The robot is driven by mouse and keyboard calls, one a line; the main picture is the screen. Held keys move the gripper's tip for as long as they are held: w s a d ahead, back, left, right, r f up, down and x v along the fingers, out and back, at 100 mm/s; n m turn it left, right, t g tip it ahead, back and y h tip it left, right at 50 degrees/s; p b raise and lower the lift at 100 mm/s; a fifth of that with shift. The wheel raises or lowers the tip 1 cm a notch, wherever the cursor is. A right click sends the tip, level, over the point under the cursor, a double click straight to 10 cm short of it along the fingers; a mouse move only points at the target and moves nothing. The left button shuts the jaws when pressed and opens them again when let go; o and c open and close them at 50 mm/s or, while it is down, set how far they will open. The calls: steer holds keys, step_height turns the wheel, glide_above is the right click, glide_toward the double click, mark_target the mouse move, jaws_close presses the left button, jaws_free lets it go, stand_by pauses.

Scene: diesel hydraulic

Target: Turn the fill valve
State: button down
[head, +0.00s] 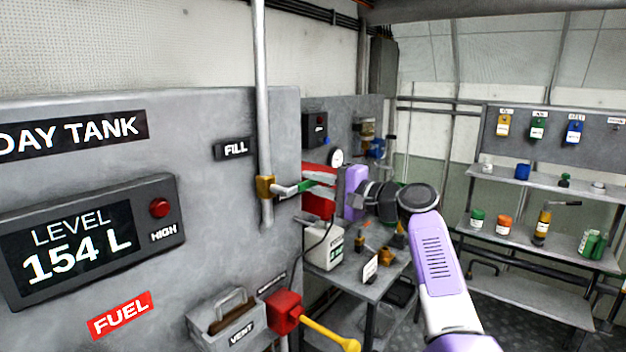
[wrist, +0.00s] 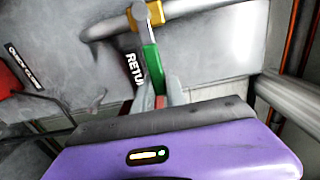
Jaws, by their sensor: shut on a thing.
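The fill valve (head: 265,187) is a brass body on a vertical grey pipe, right of the FILL label (head: 235,149). Its lever (head: 288,189) sticks out to the right from the body and ends in a green grip. My gripper (head: 320,182) is at the lever's outer end, reaching in from the right. In the wrist view the brass body (wrist: 155,12) is at the top, and the green grip (wrist: 152,66) runs down between the fingers of my gripper (wrist: 158,90). The fingers are shut on the grip. Its lower end is partly hidden.
The day tank panel (head: 200,110) is close on the left, with a level display (head: 85,240) reading 154 L. A red fitting with a yellow handle (head: 330,335) juts out below. A bench and shelves (head: 550,190) with bottles stand behind and right.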

steer(key=shift+d, duration=0.1)
steer(key=c, duration=1.4)
jaws_free()
steer(key=shift+o, duration=0.2)
steer(key=shift+s+d+f, duration=0.15)
steer(key=shift+s+d, duration=0.15)
steer(key=shift+d, duration=0.15)
steer(key=b+v, duration=0.2)
steer(key=v, duration=0.4)
steer(key=shift+s+d, duration=0.2)
steer(key=shift+d, duration=0.05)
